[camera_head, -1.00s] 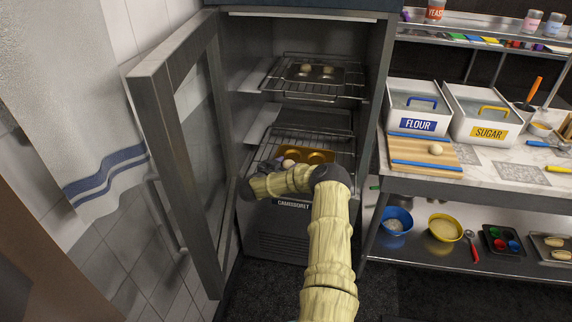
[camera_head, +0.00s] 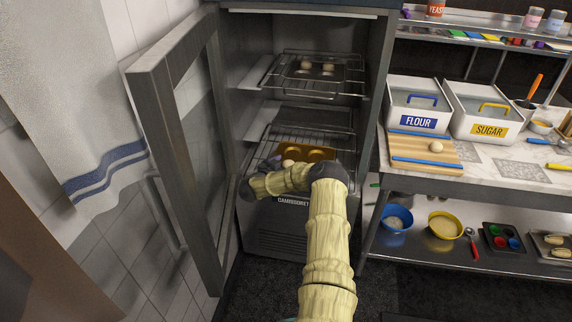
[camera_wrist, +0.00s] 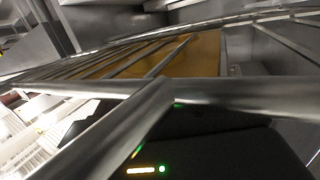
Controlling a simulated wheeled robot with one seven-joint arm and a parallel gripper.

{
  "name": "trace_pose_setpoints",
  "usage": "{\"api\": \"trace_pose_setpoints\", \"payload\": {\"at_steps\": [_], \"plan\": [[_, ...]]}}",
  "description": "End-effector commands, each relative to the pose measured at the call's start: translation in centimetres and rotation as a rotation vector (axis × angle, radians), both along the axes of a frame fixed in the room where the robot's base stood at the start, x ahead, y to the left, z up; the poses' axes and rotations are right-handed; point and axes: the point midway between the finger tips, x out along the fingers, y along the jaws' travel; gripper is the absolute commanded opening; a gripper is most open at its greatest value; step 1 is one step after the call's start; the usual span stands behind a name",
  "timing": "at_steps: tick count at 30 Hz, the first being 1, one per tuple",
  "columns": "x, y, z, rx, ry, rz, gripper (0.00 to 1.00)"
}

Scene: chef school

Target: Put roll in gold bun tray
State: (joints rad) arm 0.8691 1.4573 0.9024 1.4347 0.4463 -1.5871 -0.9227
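The gold bun tray (camera_head: 318,153) lies on the lower wire rack inside the open cabinet. A pale roll (camera_head: 288,163) shows at the tray's front left edge, just above my arm; I cannot tell whether it is in the tray or held. My gripper (camera_head: 274,161) is near that edge, mostly hidden behind my arm, and its fingertips are not clear. The wrist view shows rack bars close up, with the gold tray (camera_wrist: 195,55) beyond them and my dark gripper body in front. No roll is visible in that view.
The cabinet's glass door (camera_head: 180,150) stands open at left. An upper rack (camera_head: 348,87) holds a dark tray (camera_head: 342,76) with pale rolls. Another roll (camera_head: 436,147) sits on a cutting board (camera_head: 410,150) on the right counter. The rack bars are very close to my wrist.

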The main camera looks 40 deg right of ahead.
Motion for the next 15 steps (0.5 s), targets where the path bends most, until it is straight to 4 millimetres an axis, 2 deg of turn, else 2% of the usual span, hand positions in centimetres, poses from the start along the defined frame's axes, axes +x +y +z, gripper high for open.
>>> {"api": "trace_pose_setpoints", "payload": {"at_steps": [8,14,15], "plan": [[0.0,0.0,0.1,0.0,0.0,0.0,0.75],[-0.1,-0.1,1.4,0.001,-0.001,-0.003,0.75],[-0.1,0.6,1.3,0.0,0.001,0.002,0.75]]}}
